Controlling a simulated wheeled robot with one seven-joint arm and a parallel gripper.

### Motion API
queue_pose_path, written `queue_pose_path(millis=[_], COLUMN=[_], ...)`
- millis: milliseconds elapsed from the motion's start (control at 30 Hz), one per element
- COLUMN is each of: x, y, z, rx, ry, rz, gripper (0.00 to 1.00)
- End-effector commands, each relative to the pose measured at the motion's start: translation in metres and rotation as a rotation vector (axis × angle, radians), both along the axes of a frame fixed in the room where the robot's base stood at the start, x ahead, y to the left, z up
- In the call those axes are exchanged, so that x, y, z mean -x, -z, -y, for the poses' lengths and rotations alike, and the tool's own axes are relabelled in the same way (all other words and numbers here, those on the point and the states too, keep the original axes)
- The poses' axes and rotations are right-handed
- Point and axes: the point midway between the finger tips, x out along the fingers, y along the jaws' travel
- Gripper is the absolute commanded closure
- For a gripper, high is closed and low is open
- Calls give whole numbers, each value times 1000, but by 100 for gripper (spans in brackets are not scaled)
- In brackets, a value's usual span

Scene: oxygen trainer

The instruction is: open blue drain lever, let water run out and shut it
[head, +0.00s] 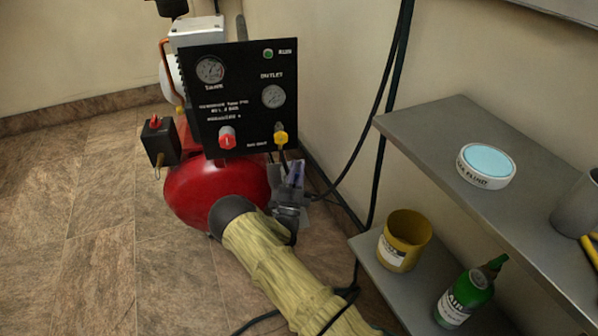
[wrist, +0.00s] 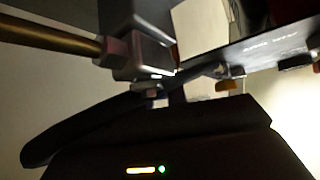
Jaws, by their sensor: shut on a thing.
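The red compressor tank (head: 198,190) stands on the floor under a black gauge panel (head: 238,100). My gripper (head: 290,198) is low at the tank's right side, at the end of my yellow-sleeved arm. It is shut on a small part there, which seems to be the blue drain lever. The lever itself is hidden by the gripper, and its angle cannot be told. A clear bluish part (head: 297,173) shows just above the gripper. In the wrist view the grip is dark and the held part is not clear. No running water can be seen.
A grey shelf unit (head: 428,118) stands at the right, with a white round tin (head: 486,166) above and a yellow cup (head: 404,240) and green bottle (head: 465,297) below. Dark hoses hang by the wall behind my gripper. The floor at left is clear.

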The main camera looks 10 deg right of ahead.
Motion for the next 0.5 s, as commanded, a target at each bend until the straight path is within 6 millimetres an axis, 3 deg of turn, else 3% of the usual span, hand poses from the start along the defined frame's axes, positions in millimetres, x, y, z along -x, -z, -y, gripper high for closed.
queue_pose_path(millis=[467,500], x=[0,0], y=[1,1], z=[-2,-2], rx=[24,23], ry=[-2,-2], rz=[-4,-4], gripper=[100,84])
